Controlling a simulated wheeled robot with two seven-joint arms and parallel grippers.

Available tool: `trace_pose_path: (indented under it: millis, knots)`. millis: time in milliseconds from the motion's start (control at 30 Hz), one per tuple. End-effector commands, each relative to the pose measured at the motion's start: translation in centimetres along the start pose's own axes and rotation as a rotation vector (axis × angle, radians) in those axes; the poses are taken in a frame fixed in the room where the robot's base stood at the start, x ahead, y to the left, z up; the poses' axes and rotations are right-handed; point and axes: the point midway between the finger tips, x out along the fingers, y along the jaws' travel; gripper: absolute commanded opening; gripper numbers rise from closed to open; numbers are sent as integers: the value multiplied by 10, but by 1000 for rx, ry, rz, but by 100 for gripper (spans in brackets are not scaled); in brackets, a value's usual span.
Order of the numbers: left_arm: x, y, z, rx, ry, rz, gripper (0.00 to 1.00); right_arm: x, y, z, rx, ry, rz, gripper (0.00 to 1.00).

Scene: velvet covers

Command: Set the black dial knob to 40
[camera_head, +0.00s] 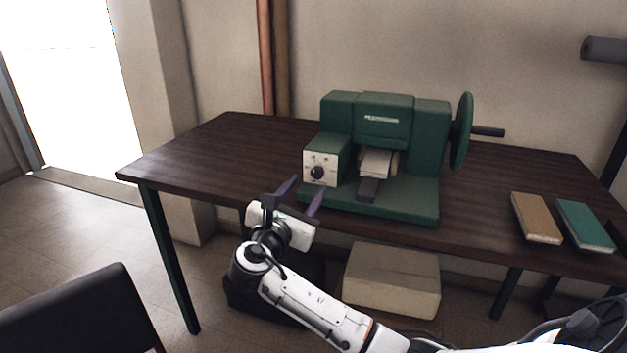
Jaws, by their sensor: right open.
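The black dial knob (317,172) sits on a pale square panel (332,160) at the front left of a green machine (382,125). The machine stands on a dark wooden table. Marks around the knob are too small to read, so its setting cannot be told. My right gripper (304,192) is open and empty, in front of and just below the knob, at the table's front edge. Its two dark fingers point up toward the panel and appear apart from the knob. My left gripper is not in view.
The machine has a green handwheel (462,131) with a dark handle on its right. A brown book (536,217) and a green book (585,226) lie at the table's right. The table's left part (220,150) is clear. A pale box (392,280) is under the table; a dark chair (85,315) stands front left.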

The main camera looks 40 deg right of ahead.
Motion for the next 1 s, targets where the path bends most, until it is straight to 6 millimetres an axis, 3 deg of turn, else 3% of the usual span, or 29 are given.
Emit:
trace_pose_path:
  millis: [100,300,700,767,967,1000]
  knots:
    - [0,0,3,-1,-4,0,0,24,0,0,-1,-1,-1,43]
    - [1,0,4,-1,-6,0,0,51,0,-1,0,1,0,43]
    - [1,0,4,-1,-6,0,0,61,0,-1,2,3,2,43]
    - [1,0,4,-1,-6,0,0,61,0,-1,2,3,2,37]
    - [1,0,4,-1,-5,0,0,60,0,-1,2,3,2,3]
    - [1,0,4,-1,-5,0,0,60,0,-1,2,3,1,2]
